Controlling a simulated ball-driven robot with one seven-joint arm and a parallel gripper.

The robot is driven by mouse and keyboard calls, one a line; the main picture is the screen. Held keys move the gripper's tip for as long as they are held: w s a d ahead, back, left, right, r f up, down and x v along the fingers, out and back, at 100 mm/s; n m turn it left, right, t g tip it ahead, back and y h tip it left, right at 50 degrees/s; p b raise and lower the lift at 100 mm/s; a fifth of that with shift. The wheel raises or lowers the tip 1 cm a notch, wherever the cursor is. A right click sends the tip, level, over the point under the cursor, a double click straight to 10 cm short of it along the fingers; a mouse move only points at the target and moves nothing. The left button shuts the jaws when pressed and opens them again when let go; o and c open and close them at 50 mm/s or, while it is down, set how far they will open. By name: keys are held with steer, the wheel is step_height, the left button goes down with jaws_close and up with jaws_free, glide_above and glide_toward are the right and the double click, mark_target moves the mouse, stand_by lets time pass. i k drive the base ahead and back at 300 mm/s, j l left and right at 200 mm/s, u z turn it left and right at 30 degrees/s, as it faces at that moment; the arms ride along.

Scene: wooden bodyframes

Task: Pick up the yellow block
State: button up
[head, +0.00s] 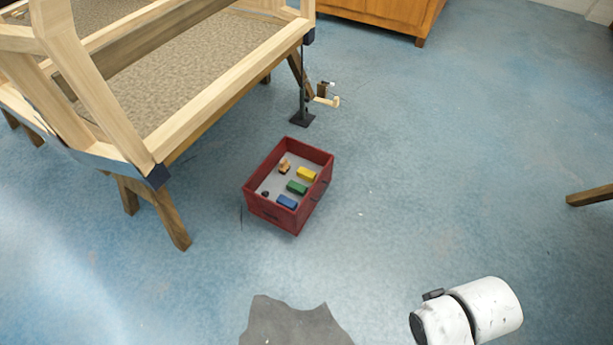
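The yellow block (306,173) lies in a red open-topped box (270,212) on the blue floor. It sits toward the right side of the box, behind a green block (297,187) and a blue block (287,201). Part of my white arm shows at the lower right, well apart from the box. My gripper's fingers are not in view.
A small orange-brown object (285,167) and a small dark object (265,194) also lie in the box. A wooden frame (215,90) on trestle legs stands left of and behind the box. A dark stand (303,118) is behind it.

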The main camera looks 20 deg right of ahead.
mark_target(306, 174)
steer(key=i+j+z, duration=0.1)
steer(key=i, duration=0.45)
steer(key=i+j, duration=0.1)
steer(key=i, duration=0.5)
steer(key=i+j+z, duration=0.15)
steer(key=i, duration=0.4)
steer(key=i+j, duration=0.15)
steer(key=i, duration=0.4)
steer(key=z, duration=0.05)
